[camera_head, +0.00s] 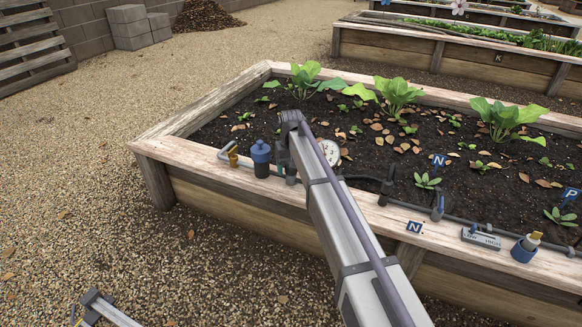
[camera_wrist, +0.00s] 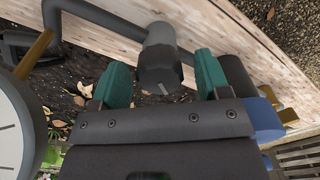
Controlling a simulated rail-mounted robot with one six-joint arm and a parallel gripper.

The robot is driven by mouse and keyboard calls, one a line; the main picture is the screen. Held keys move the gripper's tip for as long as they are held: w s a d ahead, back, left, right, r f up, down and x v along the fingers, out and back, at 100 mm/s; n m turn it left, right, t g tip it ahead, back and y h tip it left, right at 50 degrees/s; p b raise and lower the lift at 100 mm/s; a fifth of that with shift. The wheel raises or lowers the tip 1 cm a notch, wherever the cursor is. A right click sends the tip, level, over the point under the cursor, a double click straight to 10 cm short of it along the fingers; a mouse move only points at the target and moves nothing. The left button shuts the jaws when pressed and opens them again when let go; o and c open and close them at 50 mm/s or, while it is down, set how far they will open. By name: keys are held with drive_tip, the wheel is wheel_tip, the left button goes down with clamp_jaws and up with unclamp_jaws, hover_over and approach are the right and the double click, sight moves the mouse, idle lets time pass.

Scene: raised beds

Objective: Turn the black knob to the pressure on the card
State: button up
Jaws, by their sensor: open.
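The black knob (camera_wrist: 158,68) is in the wrist view, a dark cylinder with a small pale mark on its near end. My gripper (camera_wrist: 162,76) is open, its green fingers on either side of the knob, with a gap visible at each side. Whether the fingers reach around it in depth I cannot tell. The white round gauge (camera_head: 328,152) is partly behind my arm in the head view; its edge also shows in the wrist view (camera_wrist: 14,135). Its needle is unreadable. A small pale card (camera_head: 481,238) lies on the bed's front rim; I cannot read its pressure.
A blue-capped canister (camera_head: 261,158) and a brass fitting (camera_head: 233,156) stand left of my arm on the bed's wooden rim (camera_head: 185,152). Grey pipe (camera_head: 405,203) runs along the rim to the right. A blue cup (camera_head: 525,248) stands at far right. Leafy plants fill the soil behind.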

wheel_tip(320, 180, up, 11)
drive_tip(key=p, duration=1)
drive_tip(key=shift+p, duration=0.35)
drive_tip(key=shift+f, duration=0.1)
drive_tip(key=s+d+m, duration=0.1)
drive_tip(key=s+d, duration=0.6)
drive_tip(key=s, duration=0.5)
drive_tip(key=s+d+m, duration=0.1)
drive_tip(key=s+d, duration=0.6)
drive_tip(key=s, duration=0.4)
drive_tip(key=s+d+m, duration=0.1)
drive_tip(key=s+d, duration=0.7)
drive_tip(key=s, duration=0.4)
wheel_tip(320, 180, up, 34)
drive_tip(key=d+p, duration=0.1)
drive_tip(key=p, duration=3.2)
drive_tip(key=shift+w+f+m+p, duration=0.15)
drive_tip(key=shift+w+m+p, duration=0.1)
drive_tip(key=shift+m+p, duration=0.15)
drive_tip(key=shift+d, duration=0.1)
